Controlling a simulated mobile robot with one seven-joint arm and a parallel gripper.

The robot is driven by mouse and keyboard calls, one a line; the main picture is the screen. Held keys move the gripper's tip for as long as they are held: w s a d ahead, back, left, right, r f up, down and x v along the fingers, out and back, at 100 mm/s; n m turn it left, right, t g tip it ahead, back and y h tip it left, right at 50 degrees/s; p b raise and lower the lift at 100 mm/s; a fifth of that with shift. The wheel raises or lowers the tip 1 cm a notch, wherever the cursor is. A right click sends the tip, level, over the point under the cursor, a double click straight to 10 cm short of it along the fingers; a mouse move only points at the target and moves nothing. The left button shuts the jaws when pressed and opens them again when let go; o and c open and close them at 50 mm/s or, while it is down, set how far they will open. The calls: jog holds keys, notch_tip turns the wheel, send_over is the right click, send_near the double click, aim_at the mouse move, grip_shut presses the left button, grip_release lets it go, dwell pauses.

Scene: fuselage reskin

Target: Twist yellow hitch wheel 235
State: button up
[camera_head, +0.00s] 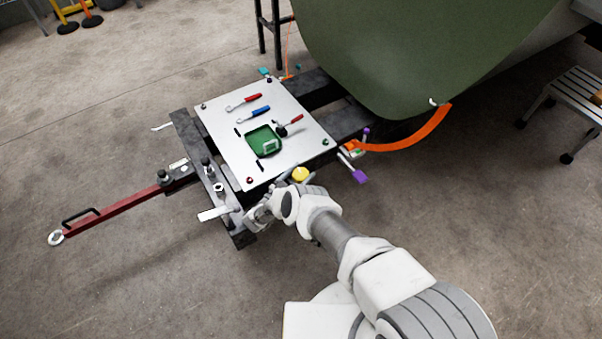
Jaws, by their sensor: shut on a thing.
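A small round yellow piece (301,174) shows at the near edge of the cart, just beyond my wrist. I cannot tell whether it is the hitch wheel. My gripper (250,215) is low at the near left corner of the cart frame (183,125), left of the yellow piece. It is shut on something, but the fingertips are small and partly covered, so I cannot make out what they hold. A red tow bar (115,206) with a metal ring runs out to the left from the frame.
A silver panel (225,125) with tools and a green recess lies on the cart. A white lever (213,213) sticks out left of my gripper. The green fuselage skin (400,45) rises behind.

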jog(key=shift+w, duration=0.15)
jog(key=o, duration=1.3)
jog(key=shift+o, duration=0.2)
jog(key=shift+s+a, duration=0.15)
jog(key=shift+s, duration=0.2)
